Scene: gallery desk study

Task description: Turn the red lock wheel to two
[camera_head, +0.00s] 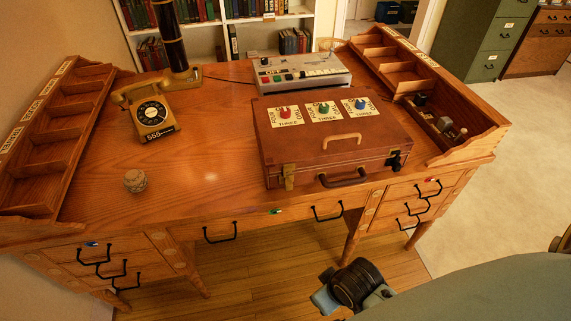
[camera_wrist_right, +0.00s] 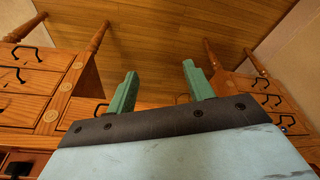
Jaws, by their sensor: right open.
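The red lock wheel (camera_head: 286,112) sits on a cream label plate at the left of three wheels on top of a brown wooden case (camera_head: 335,160). Words such as FOUR and THREE are printed around it; its exact setting is too small to tell. The green wheel (camera_head: 324,108) and the blue wheel (camera_head: 361,104) sit to its right on similar plates. My right gripper shows in the right wrist view (camera_wrist_right: 160,88), open and empty, with the floor and desk legs beyond its green fingers. It is away from the case. My left gripper is not in view.
The case stands on a wooden desk (camera_head: 200,160) with drawers. A yellow rotary phone (camera_head: 150,110), a grey device (camera_head: 300,72) and a small round object (camera_head: 135,180) are on it. Slotted organisers flank both sides.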

